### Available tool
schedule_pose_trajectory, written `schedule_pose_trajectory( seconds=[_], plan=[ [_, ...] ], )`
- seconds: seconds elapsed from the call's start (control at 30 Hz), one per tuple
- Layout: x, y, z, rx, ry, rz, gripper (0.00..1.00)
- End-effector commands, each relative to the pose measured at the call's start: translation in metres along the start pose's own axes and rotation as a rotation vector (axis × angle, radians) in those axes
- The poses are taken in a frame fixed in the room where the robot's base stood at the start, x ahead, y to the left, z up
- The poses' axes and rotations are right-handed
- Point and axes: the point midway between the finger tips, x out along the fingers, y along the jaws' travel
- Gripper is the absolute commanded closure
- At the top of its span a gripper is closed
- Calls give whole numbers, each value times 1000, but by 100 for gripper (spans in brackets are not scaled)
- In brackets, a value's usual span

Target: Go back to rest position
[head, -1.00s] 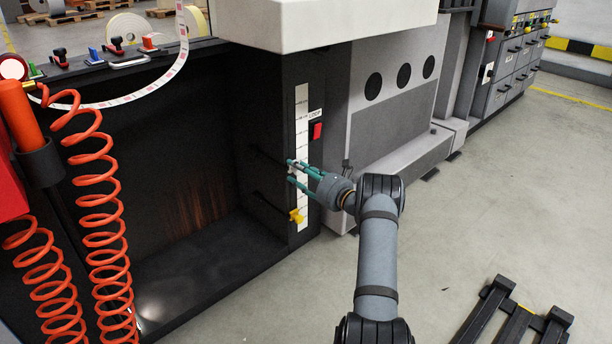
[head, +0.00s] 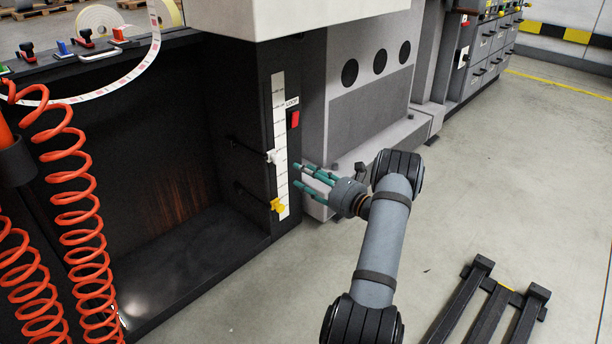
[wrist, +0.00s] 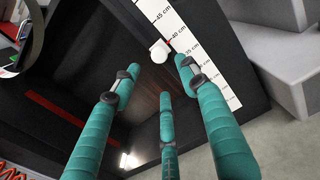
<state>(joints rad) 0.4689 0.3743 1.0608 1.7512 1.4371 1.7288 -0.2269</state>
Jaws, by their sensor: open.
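My gripper (head: 312,178) has teal fingers and is open and empty. In the head view it hangs in front of the machine's right post, a short way to the right of the white scale strip (head: 280,140). A white knob (head: 275,156) sits on the strip, and a yellow knob (head: 278,204) sits lower down. In the wrist view the spread fingers (wrist: 160,85) show with the white knob (wrist: 159,52) just beyond their tips, apart from them. The scale (wrist: 180,40) carries centimetre marks there.
A red switch (head: 295,119) is beside the scale. Orange coiled hoses (head: 75,215) hang at the left. A grey machine cabinet (head: 370,115) stands behind my arm. A dark pallet-like frame (head: 490,305) lies at the lower right. The floor (head: 510,180) on the right is clear.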

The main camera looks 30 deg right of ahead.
Motion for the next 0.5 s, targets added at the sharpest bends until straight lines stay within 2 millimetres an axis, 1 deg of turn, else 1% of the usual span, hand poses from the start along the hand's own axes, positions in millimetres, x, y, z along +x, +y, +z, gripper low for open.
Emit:
schedule_pose_trajectory(
  seconds=[0.3,0.37,0.5],
  plan=[
    [3,1,0,0,0,2,56],
    [8,1,0,-1,0,3,56],
    [26,2,0,-3,-1,4,56]
  ],
)
